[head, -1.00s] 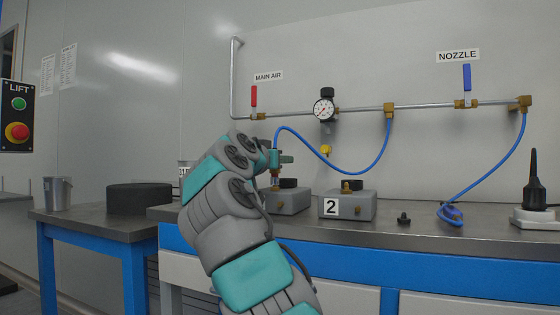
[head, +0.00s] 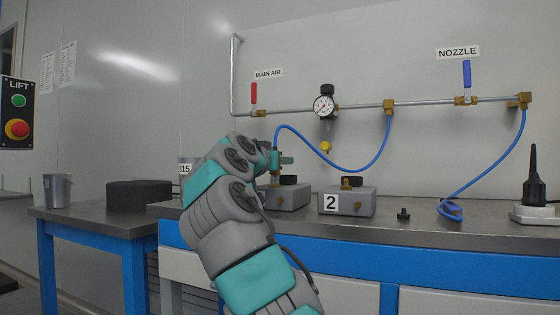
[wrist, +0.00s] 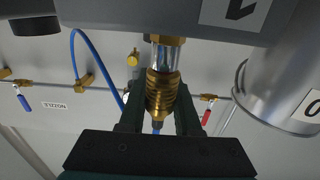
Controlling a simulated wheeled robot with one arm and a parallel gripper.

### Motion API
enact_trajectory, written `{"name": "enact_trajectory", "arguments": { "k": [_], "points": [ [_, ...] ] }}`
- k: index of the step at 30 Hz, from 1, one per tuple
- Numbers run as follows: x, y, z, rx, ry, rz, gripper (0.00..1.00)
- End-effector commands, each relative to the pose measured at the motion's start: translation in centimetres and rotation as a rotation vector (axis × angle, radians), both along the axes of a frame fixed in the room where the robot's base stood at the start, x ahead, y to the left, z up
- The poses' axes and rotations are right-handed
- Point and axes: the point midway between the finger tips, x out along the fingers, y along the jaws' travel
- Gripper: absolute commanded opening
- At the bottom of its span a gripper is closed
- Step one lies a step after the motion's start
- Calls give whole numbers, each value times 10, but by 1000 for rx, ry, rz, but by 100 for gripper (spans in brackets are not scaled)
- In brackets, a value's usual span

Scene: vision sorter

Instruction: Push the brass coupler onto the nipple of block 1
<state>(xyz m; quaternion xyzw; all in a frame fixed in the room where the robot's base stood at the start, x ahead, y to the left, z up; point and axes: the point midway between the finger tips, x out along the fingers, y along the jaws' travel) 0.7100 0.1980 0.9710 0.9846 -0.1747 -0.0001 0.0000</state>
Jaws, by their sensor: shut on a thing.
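The ribbed brass coupler (wrist: 162,92) is between the two fingers of my gripper (wrist: 160,108), which is shut on it, in the wrist view. A blue hose runs to the coupler. Block 1 (wrist: 130,12) is the grey block at the top of the wrist view, with its number partly cut off. Its shiny nipple (wrist: 163,54) with a brass collar points in line with the coupler. The coupler's mouth is at the nipple's end; I cannot tell whether it is seated. In the head view, block 1 (head: 289,198) is partly behind my gripper (head: 284,161).
Block 2 (head: 346,203) stands just right of block 1. A small black part (head: 403,215) and a blue-handled nozzle (head: 451,210) lie farther right on the bench. A metal canister (wrist: 268,62) is close beside the block in the wrist view. The red-handled main air valve (head: 254,98) is on the wall.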

Motion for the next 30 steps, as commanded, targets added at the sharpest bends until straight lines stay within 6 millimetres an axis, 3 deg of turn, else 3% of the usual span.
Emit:
{"name": "enact_trajectory", "arguments": {
  "k": [1, 10, 20, 30],
  "points": [
    [0, 0, 0, 0, 0, 1, 34],
    [0, 0, 1, 1, -1, 1, 67],
    [-4, 1, 1, 0, -2, 1, 67],
    [-44, 17, 3, -1, -7, 3, 67]
  ]
}}
